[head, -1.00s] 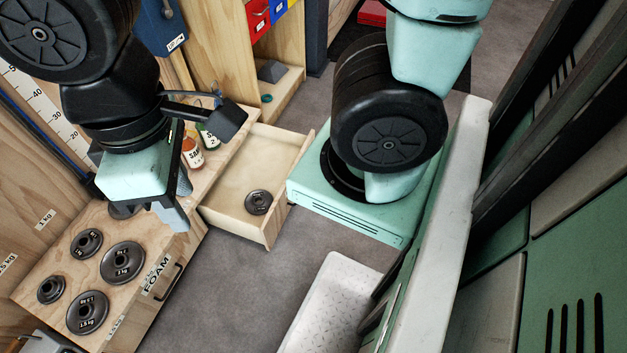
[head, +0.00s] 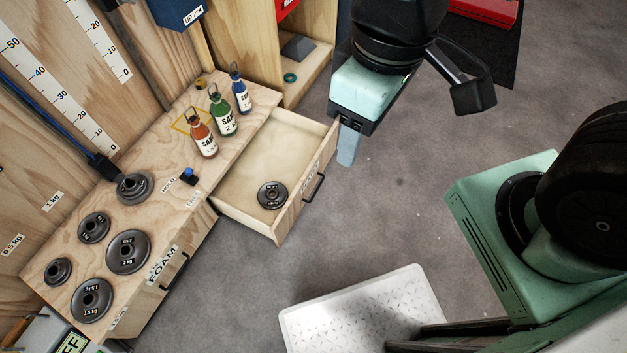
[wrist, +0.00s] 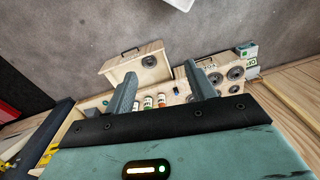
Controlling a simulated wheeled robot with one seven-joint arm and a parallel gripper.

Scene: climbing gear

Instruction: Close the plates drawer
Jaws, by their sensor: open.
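The plates drawer (head: 247,185) is pulled out of the wooden bench (head: 75,270), with a black handle (head: 313,187) on its front. One dark weight plate (head: 272,195) lies inside it. The drawer and plate also show in the wrist view, where the drawer (wrist: 120,68) is beyond my fingers. My gripper (head: 348,145) is to the right of the drawer front, apart from it, pointing down over the floor. In the wrist view my gripper (wrist: 162,82) shows two spread fingers with nothing between them.
Several weight plates (head: 128,252) and three bottles, including a green one (head: 222,112), stand on the bench top. A closed drawer labelled FOAM (head: 165,265) is nearer. A white textured platform (head: 362,315) is at the bottom. Grey floor (head: 400,200) is clear before the drawer.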

